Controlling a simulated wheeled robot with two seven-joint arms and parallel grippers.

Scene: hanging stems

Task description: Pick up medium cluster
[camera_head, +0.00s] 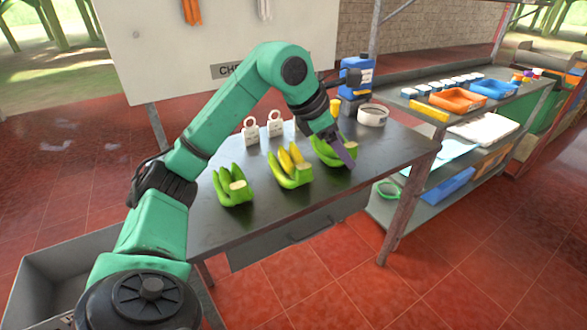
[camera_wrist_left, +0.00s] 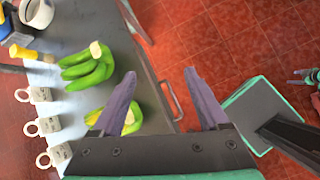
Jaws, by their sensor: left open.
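Three banana clusters lie in a row on the dark table (camera_head: 225,215). The left cluster (camera_head: 234,190) is green, the middle one (camera_head: 291,168) is green and yellow, and the right one (camera_head: 323,153) is green. I cannot tell for sure which is the medium one. My left gripper (camera_head: 343,151) is above the table and overlaps the right cluster in the head view. In the wrist view the purple fingers (camera_wrist_left: 160,75) are apart and empty. A green cluster (camera_wrist_left: 88,66) lies left of them; a yellow-green one (camera_wrist_left: 133,118) is partly behind one finger.
White tags (camera_head: 250,130) and a white round container (camera_head: 373,114) stand at the table's back. A blue device (camera_head: 355,76) is behind them. A shelf rack (camera_head: 445,115) with orange and blue trays is to the right. A drawer handle (camera_wrist_left: 170,101) is on the table's front.

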